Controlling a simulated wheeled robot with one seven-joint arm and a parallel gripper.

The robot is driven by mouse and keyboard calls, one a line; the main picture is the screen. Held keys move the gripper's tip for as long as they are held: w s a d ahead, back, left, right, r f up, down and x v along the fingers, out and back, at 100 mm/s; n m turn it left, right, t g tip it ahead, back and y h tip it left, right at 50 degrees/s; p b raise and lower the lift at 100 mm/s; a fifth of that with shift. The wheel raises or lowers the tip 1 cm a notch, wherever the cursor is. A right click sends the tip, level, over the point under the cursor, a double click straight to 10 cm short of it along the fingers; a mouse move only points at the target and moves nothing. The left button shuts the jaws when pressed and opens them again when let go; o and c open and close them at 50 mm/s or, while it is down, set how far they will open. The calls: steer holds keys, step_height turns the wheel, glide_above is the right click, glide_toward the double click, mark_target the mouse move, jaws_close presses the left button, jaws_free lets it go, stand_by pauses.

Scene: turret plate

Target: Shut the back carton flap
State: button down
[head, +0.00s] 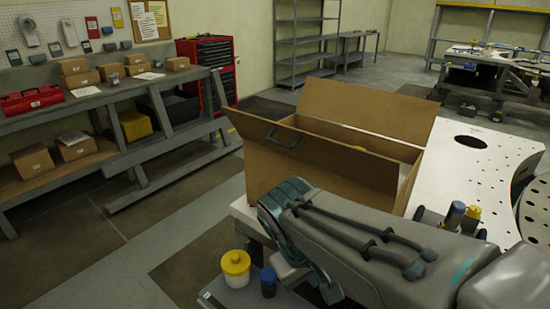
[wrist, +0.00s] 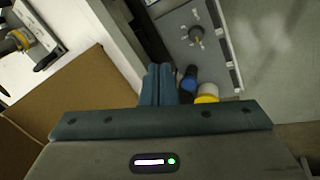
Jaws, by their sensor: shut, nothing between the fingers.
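The brown carton (head: 300,180) stands open at the left end of the white perforated plate. Its back flap (head: 365,108) stands raised at the far side, leaning back. My gripper (wrist: 160,85) is shut and empty. It points down in front of the carton, beside a blue-capped bottle, and is apart from the back flap. Brown carton board (wrist: 65,95) shows at the left of the wrist view. My arm hides the carton's lower right part.
A yellow-lided jar (head: 236,265) and the blue-capped bottle (head: 268,282) stand on a grey surface near my gripper. The white plate (head: 475,165) extends right. The left workbench (head: 120,95) stands apart across open floor.

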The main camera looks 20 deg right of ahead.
steer(key=w+d+n+h+b, duration=0.2)
steer(key=w+h, duration=0.1)
steer(key=h, duration=0.2)
steer(key=n+t+h+b, duration=0.3)
steer(key=t+h+b, duration=0.3)
steer(key=t+h, duration=0.4)
glide_toward(279, 144)
steer(key=shift+t+y, duration=0.3)
steer(key=shift+t, duration=0.2)
steer(key=p+x, duration=0.2)
steer(key=x, duration=0.1)
steer(key=p+x, duration=0.2)
steer(key=x, duration=0.1)
steer(key=shift+d, duration=0.5)
steer(key=shift+r, duration=0.15)
